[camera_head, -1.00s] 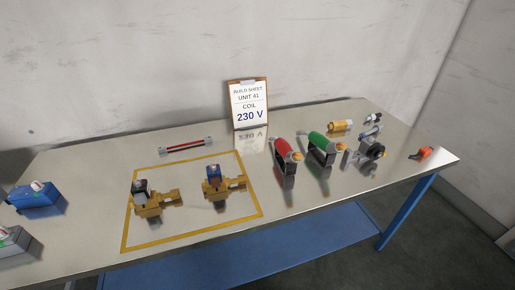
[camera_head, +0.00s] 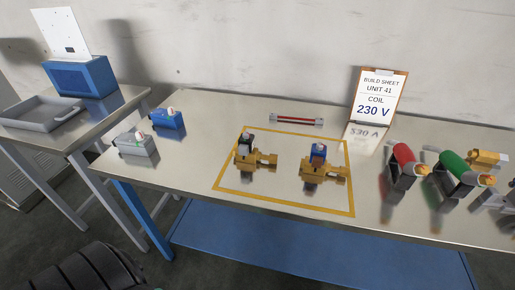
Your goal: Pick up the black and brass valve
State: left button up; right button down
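The black and brass valve (camera_head: 247,155) stands on the metal table inside the yellow taped rectangle, on its left side. It has a black coil on top and a brass body pointing right. A similar valve with a blue coil (camera_head: 320,165) stands to its right in the same rectangle. The build sheet (camera_head: 379,98) at the back of the table reads "UNIT 41, COIL 230 V". Neither of my grippers shows in the head view.
A grey device (camera_head: 136,146) and a blue device (camera_head: 168,121) stand left of the rectangle. A side table at left holds a grey tray (camera_head: 43,113) and blue box (camera_head: 79,77).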

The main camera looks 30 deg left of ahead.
aim_at(253, 156)
jog(key=k+j+z, duration=0.2)
jog(key=j+z, duration=0.2)
jog(key=j, duration=0.15)
jog(key=k+j+z, duration=0.3)
jog(key=j+z, duration=0.15)
jog(key=k+j+z, duration=0.4)
jog(key=j, duration=0.1)
